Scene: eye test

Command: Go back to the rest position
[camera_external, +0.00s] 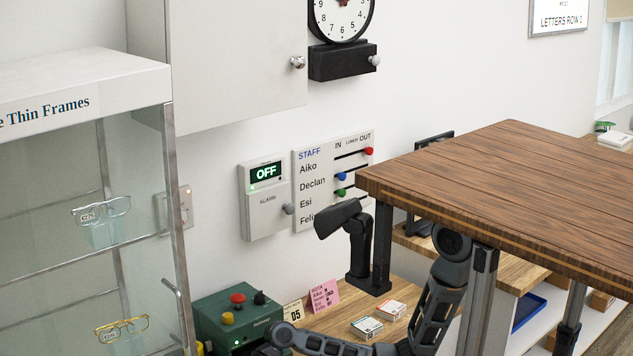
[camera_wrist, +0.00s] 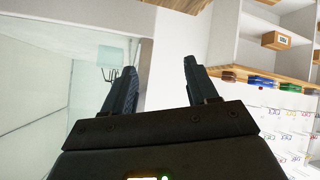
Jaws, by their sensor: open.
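My gripper (camera_wrist: 160,64) shows in the wrist view with its two dark fingers apart and nothing between them. In the external view, my dark grey arm (camera_external: 436,296) bends in the lower middle, under the near edge of the wooden tabletop (camera_external: 520,180). Its lower link reaches left, close to the green box (camera_external: 235,312). The gripper itself cannot be made out in the external view.
A glass display case (camera_external: 85,185) stands at left, with glasses on its shelves. A black stand (camera_external: 368,255) and small cards (camera_external: 366,327) are on the lower desk. The wall holds an alarm panel (camera_external: 265,205) and a staff board (camera_external: 330,180). The wrist view shows white shelving (camera_wrist: 270,62).

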